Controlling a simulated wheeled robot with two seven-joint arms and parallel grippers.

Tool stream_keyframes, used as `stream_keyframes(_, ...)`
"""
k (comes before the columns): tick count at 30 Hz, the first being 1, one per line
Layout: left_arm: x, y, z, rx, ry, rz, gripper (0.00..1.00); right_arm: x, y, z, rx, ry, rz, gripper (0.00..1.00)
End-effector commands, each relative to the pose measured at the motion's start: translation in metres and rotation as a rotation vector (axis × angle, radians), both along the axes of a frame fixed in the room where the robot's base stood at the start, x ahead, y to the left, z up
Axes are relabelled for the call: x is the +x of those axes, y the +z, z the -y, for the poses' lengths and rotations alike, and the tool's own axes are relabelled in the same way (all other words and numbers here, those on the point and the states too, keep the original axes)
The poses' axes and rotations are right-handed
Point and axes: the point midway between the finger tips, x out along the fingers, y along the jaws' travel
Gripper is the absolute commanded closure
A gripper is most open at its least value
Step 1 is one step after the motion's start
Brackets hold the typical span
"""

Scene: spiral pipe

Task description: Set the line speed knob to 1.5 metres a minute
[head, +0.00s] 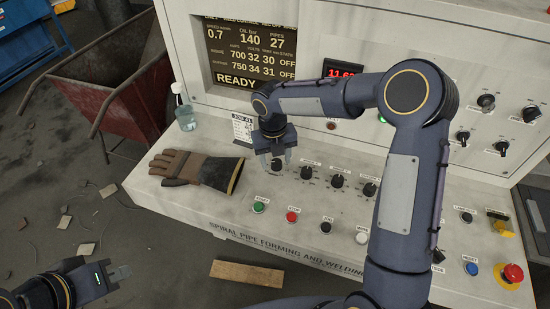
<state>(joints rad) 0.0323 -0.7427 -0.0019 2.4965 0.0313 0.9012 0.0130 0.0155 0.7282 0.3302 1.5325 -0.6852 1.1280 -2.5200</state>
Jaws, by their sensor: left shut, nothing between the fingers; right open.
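The console screen (250,50) shows speed 0.7, oil 140 bar, pipes 27 and READY. A row of black knobs runs along the sloped panel. The leftmost knob (277,165) is at the fingertips of my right gripper (276,158), which is open and points down; the fingers partly hide it, and I cannot tell whether they touch it. Its label and pointer are not readable, so I cannot confirm it is the line speed knob. Further right are a second knob (306,172), a third (337,181) and another (369,189). My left gripper (120,274) is shut and empty, away from the console.
Green (259,207) and red (292,216) buttons sit in front. A red emergency stop (513,272) is at the right. A red cart (120,80) stands left. My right arm hides part of the panel.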

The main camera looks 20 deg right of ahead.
Motion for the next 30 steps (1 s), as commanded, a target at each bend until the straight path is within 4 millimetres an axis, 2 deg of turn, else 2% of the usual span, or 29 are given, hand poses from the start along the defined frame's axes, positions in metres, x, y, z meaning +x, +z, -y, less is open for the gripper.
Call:
stream_keyframes(9, 0.0, 0.0002, -0.0001, 0.0, 0.0, 0.0, 1.0, 0.0, -0.0044, 0.0005, 0.0, -0.002, 0.001, 0.49)
stream_keyframes(20, 0.0, 0.0002, 0.0, 0.0, 0.0, 0.0, 1.0, 0.0, -0.004, 0.0004, 0.0, -0.002, 0.001, 0.93)
stream_keyframes(30, 0.0001, 0.0015, -0.0001, 0.0, 0.0, 0.0, 1.0, 0.0001, -0.0035, 0.0004, 0.0, -0.061, 0.0, 0.93)
